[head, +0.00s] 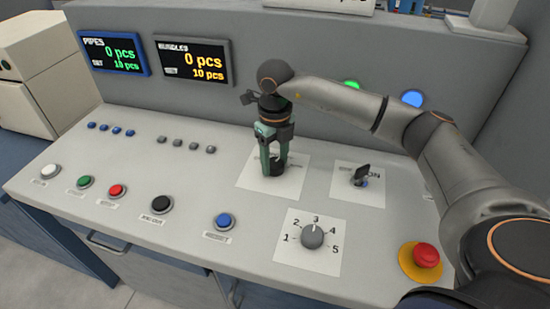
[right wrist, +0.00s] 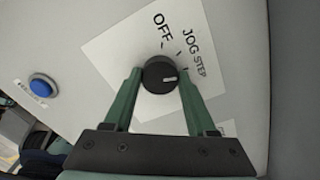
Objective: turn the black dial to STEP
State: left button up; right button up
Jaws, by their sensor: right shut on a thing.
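The black dial (right wrist: 158,68) sits on a white label plate with the words OFF, JOG and STEP in the right wrist view. Its white mark points to the right, near the STEP side; I cannot tell whether it lines up exactly with that tick. In the head view the dial (head: 277,168) is partly hidden by my right gripper (head: 275,165). The gripper points down, with its green fingers on either side of the dial, shut on it. My left gripper is not in view.
To the right are a key switch (head: 362,176) and a red emergency button (head: 426,255). In front are a numbered grey knob (head: 313,236) and a blue button (head: 223,221). Several more buttons lie left. Two displays (head: 193,61) stand behind on the panel wall.

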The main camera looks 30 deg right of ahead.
aim_at(275, 163)
jog(key=shift+m, duration=0.4)
jog(key=o, duration=1.4)
notch_tip(275, 163, up, 13)
jog(key=shift+f, duration=0.2)
